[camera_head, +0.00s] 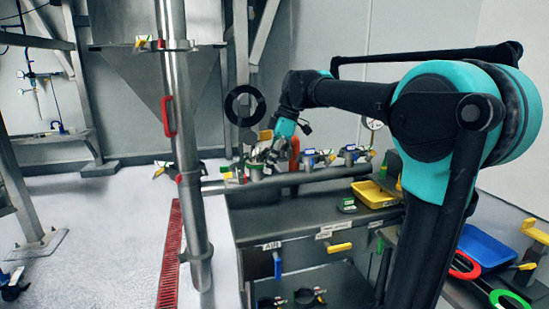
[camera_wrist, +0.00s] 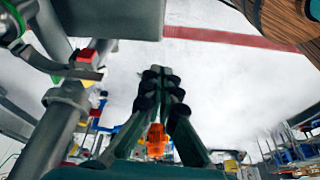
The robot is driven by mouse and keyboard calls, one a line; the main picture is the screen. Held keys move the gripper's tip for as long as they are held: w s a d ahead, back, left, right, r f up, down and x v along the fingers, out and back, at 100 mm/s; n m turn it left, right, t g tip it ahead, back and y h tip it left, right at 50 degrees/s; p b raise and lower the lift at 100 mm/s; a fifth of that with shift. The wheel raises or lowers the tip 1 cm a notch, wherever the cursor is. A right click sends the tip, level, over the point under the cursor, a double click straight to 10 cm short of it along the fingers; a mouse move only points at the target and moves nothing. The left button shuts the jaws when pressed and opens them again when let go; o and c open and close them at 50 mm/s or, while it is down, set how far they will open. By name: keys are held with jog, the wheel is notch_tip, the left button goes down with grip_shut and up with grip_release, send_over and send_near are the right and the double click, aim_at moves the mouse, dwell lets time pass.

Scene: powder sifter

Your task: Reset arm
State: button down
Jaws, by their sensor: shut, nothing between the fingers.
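My gripper (camera_head: 262,152) is at the end of my teal and black arm, over the far left part of the dark workbench (camera_head: 245,220). In the wrist view my gripper (camera_wrist: 160,75) points away from the camera, its dark fingertips together with nothing held between them. An orange part (camera_wrist: 156,140) shows between the finger bases, beyond the gripper. In the head view the gripper is small and partly mixed with the fittings behind it.
A steel post (camera_head: 182,120) with a red handle (camera_head: 168,116) stands left of the bench. Several small clamps and valves line the bench's back. A yellow tray (camera_head: 375,194) lies on the bench; a blue tray (camera_head: 485,248) is at right. White floor (camera_head: 90,220) is open at left.

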jog(key=s+d+f+m+t+h, duration=0.1)
jog(key=s+d+f+m, duration=0.5)
jog(key=f, duration=0.4)
jog(key=s+d+f+m+t+h, duration=0.1)
jog(key=s+d+f+m+t, duration=0.1)
jog(key=s+d+f+m, duration=0.4)
jog(key=s+d+f+m+t+h, duration=0.2)
jog(key=s+d+f+m, duration=0.4)
jog(key=f, duration=0.9)
jog(key=d+m, duration=0.1)
jog(key=d, duration=0.1)
jog(key=shift+s+d+f+m, duration=0.2)
jog(key=shift+s+d+m, duration=0.1)
jog(key=shift+s, duration=0.1)
